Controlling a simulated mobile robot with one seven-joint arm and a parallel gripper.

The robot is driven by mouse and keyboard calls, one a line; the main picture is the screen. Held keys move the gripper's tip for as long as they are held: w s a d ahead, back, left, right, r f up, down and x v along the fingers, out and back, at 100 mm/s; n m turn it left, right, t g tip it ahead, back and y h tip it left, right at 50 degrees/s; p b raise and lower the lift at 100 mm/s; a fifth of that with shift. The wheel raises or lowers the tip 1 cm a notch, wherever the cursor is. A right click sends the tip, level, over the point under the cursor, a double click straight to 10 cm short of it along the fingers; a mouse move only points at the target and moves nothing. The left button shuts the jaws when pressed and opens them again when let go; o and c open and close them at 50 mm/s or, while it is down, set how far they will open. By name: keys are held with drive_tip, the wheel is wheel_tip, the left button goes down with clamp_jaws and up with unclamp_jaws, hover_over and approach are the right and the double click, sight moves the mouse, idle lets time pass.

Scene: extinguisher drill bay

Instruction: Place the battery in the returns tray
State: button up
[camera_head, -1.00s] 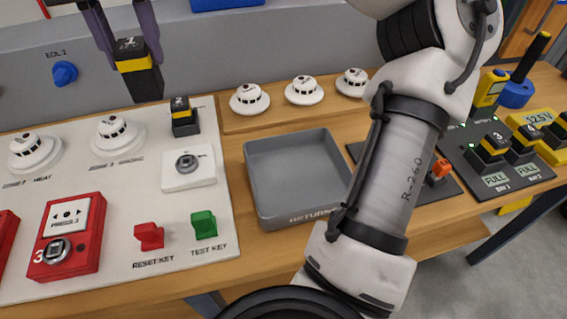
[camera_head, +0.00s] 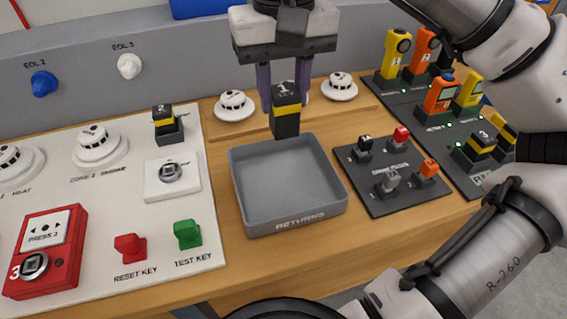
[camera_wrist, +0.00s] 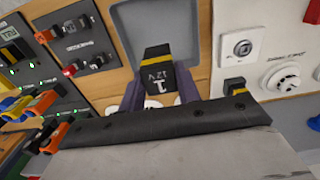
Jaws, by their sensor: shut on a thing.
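The battery (camera_head: 286,112), black with a yellow band and a "1" on top, is held upright between the purple fingers of my gripper (camera_head: 285,92). In the head view it hangs at the back edge of the grey returns tray (camera_head: 241,192), which is empty. I cannot tell its exact height above the tray. In the wrist view the battery (camera_wrist: 157,76) shows "1" and "12V" between the fingers, with part of the tray (camera_wrist: 150,22) beyond it.
A black battery marked 2 (camera_head: 164,122) sits in a holder on the white panel (camera_head: 130,205). A dark key board (camera_head: 378,200) is right of the tray. Smoke detectors (camera_head: 234,106) stand behind it. Chargers with devices (camera_head: 440,100) are at the back right.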

wheel_tip(320, 180, down, 13)
drive_tip(key=shift+r, duration=0.1)
idle(0.3)
drive_tip(key=shift+f, duration=0.2)
drive_tip(key=o, duration=1.2)
drive_tip(key=shift+r, duration=0.1)
drive_tip(key=shift+c, duration=0.2)
wheel_tip(320, 180, up, 12)
drive_tip(key=shift+r, duration=0.15)
